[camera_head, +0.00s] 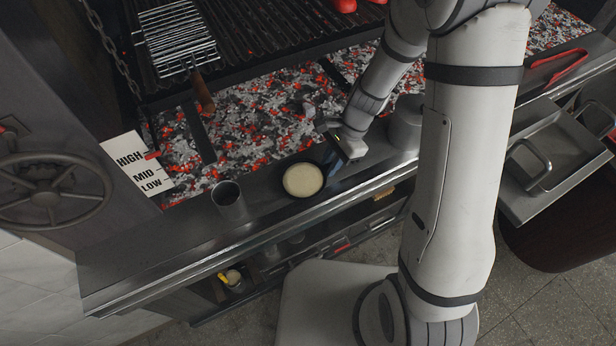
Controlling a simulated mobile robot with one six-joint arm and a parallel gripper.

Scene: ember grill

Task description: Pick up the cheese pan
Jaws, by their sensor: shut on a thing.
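The cheese pan (303,180) is a small round dark pan with a pale yellow, smooth filling. It is over the steel ledge in front of the ember bed, near the middle of the picture. My gripper (333,158) is at the pan's right side and shut on it. The fingertips and the pan's handle are mostly hidden or too small to make out. I cannot tell whether the pan rests on the ledge or is slightly above it.
A metal cup (229,199) stands left of the pan on the ledge (150,240). A grey round container (406,122) is right of my gripper. Glowing embers (250,120) lie behind, under the grill grate (260,30). A wire basket (175,38) sits on the grate.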

